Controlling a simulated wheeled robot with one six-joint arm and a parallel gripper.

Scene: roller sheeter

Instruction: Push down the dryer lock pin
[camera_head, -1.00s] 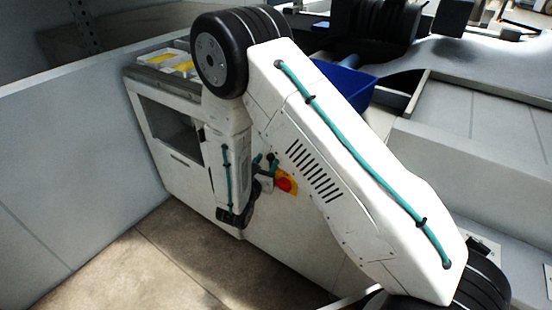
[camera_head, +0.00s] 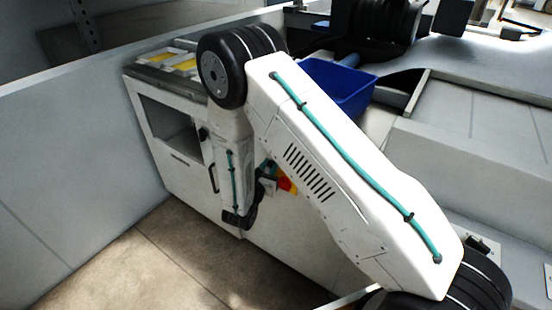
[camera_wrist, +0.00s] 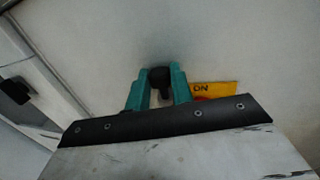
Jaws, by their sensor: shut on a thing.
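In the wrist view, a short black pin (camera_wrist: 160,77) stands against a pale panel, between the two teal fingers of my gripper (camera_wrist: 160,70). The fingers are shut on it, one on each side. I take it to be the dryer lock pin; its lower part is hidden by the fingers and the dark wrist edge. In the head view, my gripper (camera_head: 266,165) is a small patch of teal at the front of the white cabinet (camera_head: 290,240), mostly hidden behind my arm.
A red and yellow switch (camera_head: 286,183) sits just right of my gripper; its yellow "ON" plate (camera_wrist: 215,89) shows in the wrist view. A dark handle (camera_head: 212,178) is on the cabinet's left. A blue bin (camera_head: 345,90) stands behind my arm. Open floor (camera_head: 130,270) lies front left.

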